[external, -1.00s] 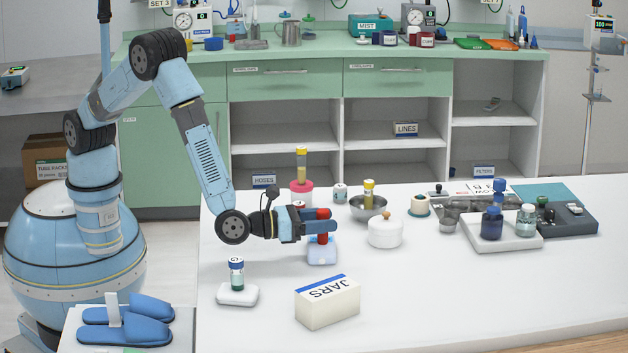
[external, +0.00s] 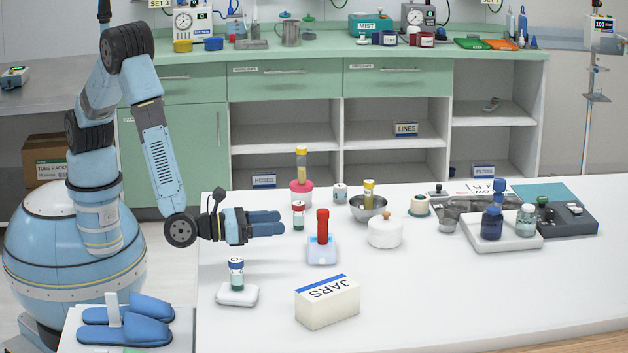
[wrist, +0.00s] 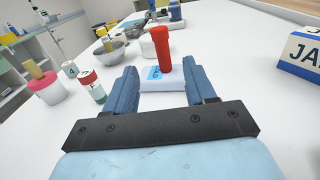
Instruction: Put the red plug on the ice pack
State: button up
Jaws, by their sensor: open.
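The red plug (external: 322,226) stands upright on the ice pack (external: 322,254), a pale block with a blue label on the white table. In the wrist view the red plug (wrist: 161,49) rises from the ice pack (wrist: 178,77), ahead of and between my fingers. My gripper (external: 282,223) is open and empty, left of the plug and apart from it. Its two blue fingers also show in the wrist view (wrist: 162,90). The underside of the plug meets the pack's top; the exact contact is small in the picture.
A small red-capped vial (external: 298,216) stands close behind the gripper. A white lidded pot (external: 385,233) and a metal bowl (external: 367,210) are to the right. The JARS box (external: 327,303) and a vial on a white block (external: 237,294) stand in front. The table's front right is clear.

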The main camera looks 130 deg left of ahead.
jog(key=s+a+r+n+g+h, duration=0.1)
jog(key=s+a+r+n+g, duration=0.2)
jog(key=s+r+n, duration=0.3)
jog(key=s+a+r+n+g+h, duration=0.1)
jog(key=s+a+r+n+g, duration=0.3)
jog(key=s+r, duration=0.4)
jog(key=s+a+r+n+g+h, duration=0.1)
jog(key=s+a+r+n+g, duration=0.3)
jog(key=s, duration=0.4)
jog(key=s+d+r+n+t+h, duration=0.1)
jog(key=s+d+r+n+h, duration=0.1)
jog(key=s, duration=0.6)
jog(key=s+d+r+n+t+h, duration=0.2)
jog(key=s+d+n+h, duration=0.3)
jog(key=s, duration=0.4)
jog(key=s+d+r+n+t+h, duration=0.2)
jog(key=s+d+r+n+h, duration=0.1)
jog(key=s, duration=0.6)
jog(key=shift+d+r+n+h, duration=0.4)
jog(key=shift+d+r+n, duration=0.35)
jog(key=shift+n, duration=0.25)
jog(key=shift+s, duration=0.1)
